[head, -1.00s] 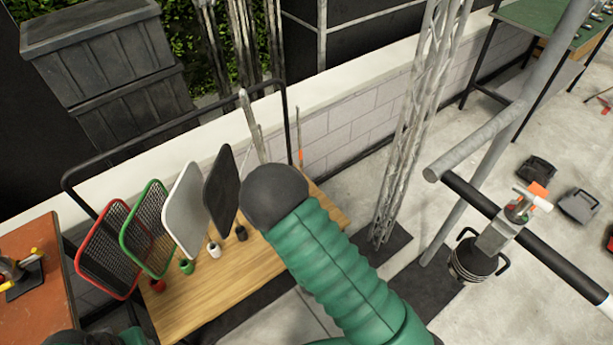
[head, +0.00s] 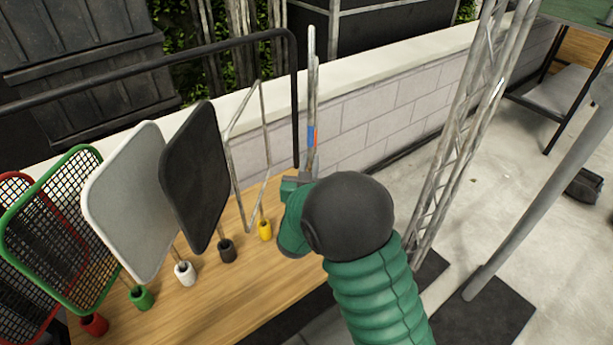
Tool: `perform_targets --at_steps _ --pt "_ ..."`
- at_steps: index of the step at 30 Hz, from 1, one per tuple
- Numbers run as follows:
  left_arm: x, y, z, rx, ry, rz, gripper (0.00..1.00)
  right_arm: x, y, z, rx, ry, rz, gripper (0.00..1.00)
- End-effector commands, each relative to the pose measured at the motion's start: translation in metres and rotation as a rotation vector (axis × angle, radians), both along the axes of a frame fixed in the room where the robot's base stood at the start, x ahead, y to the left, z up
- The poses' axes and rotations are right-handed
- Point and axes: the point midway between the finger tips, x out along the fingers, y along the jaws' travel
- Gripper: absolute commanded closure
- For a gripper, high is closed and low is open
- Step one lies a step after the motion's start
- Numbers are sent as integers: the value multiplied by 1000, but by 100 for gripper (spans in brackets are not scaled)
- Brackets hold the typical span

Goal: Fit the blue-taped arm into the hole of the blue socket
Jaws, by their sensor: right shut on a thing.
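My right gripper (head: 303,180) is above the far right part of the wooden bench, partly hidden behind my own green forearm and its dark rounded joint. It is shut on the blue-taped arm (head: 311,135), a thin grey metal piece with a blue band, standing nearly upright. The lower end of this arm is hidden by the gripper. I see no blue socket; the bench just right of the yellow socket (head: 265,230) is covered by my arm. My left gripper is not in view.
The wooden bench (head: 255,300) holds a row of red (head: 95,324), green (head: 140,298), white (head: 184,273) and black (head: 227,250) sockets with panels above them. A bare frame (head: 233,165) stands at the yellow socket. A black rail, a low wall and a lattice mast are close by.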

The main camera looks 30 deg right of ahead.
Motion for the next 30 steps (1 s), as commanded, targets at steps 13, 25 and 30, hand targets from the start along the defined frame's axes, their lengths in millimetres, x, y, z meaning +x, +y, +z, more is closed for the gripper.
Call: perform_targets --at_steps 13,25,30 --pt "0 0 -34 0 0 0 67 1 -1 -39 2 -1 1 100" --pt "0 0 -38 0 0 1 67 1 -1 -43 2 -1 2 100" --pt "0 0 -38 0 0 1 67 1 -1 -43 1 -1 2 100"
